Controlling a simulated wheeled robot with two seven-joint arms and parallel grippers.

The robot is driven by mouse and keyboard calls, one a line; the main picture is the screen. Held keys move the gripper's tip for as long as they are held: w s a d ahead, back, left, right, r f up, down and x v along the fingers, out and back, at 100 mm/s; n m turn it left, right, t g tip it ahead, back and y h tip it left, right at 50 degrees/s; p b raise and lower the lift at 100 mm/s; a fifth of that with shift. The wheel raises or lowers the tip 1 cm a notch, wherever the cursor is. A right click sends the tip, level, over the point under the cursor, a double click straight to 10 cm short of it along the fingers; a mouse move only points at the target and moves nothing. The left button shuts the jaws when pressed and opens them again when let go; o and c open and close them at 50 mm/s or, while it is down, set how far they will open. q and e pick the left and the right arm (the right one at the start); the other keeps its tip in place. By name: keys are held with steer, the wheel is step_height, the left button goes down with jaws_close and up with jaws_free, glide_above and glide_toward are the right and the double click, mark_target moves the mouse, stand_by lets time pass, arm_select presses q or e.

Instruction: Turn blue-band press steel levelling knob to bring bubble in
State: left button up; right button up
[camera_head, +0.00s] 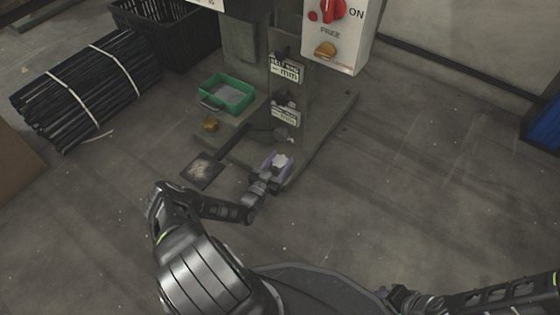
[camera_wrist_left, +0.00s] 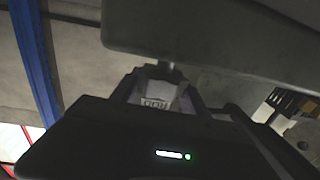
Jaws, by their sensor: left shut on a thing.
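The press (camera_head: 335,115) is grey-green and stands at the centre of the head view; no blue band shows on it there. My left gripper (camera_head: 279,162) is at the low front edge of its base. In the left wrist view the left gripper (camera_wrist_left: 158,92) is shut on a pale steel knob (camera_wrist_left: 154,95) with a ribbed side. A short stem (camera_wrist_left: 168,72) rises from the knob to the underside of a thick grey-green slab. The gripper hides much of the knob in the head view. I cannot make out a bubble. My right gripper is out of view.
A switch box (camera_head: 345,40) hangs above. Bundled black rods (camera_head: 75,95) and a black crate (camera_head: 170,40) stand at the left.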

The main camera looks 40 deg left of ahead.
arm_select(q)
steer(key=c, duration=0.4)
steer(key=shift+n+y+p, duration=0.3)
steer(key=shift+n+y, duration=0.1)
steer(key=shift+y, duration=0.3)
steer(key=shift+d+n+g+y+p, duration=0.1)
steer(key=shift+n+g+y+p, duration=0.25)
steer(key=shift+n+y, duration=0.4)
steer(key=n+g+y, duration=0.1)
steer(key=y, duration=0.1)
steer(key=n+y+p, duration=0.1)
steer(key=y, duration=0.1)
steer(key=shift+n+g, duration=0.25)
steer(key=shift+g, duration=0.1)
steer(key=shift+n+g+y+p, duration=0.7)
steer(key=shift+n+g+y, duration=0.35)
steer(key=shift+y, duration=0.5)
